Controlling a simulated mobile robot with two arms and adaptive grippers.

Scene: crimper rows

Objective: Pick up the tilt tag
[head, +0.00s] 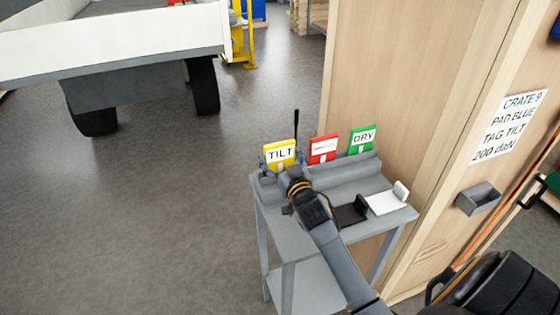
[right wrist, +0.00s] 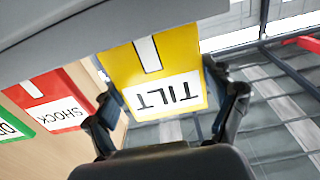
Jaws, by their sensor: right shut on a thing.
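The yellow tilt tag (head: 279,153) stands at the left end of the stepped rack on a grey stand. My right gripper (head: 281,168) is at its lower front and shut on it. In the right wrist view the tilt tag (right wrist: 160,77) appears upside down between the two fingers, with its word TILT readable. It cannot be told whether the tag is clear of the rack. My left gripper is not in view.
A red shock tag (head: 323,149) and a green dry tag (head: 362,139) stand right of the yellow one. The grey stand (head: 285,236) also bears a black piece (head: 350,211) and a white piece (head: 386,202). A wooden crate (head: 400,100) rises close behind.

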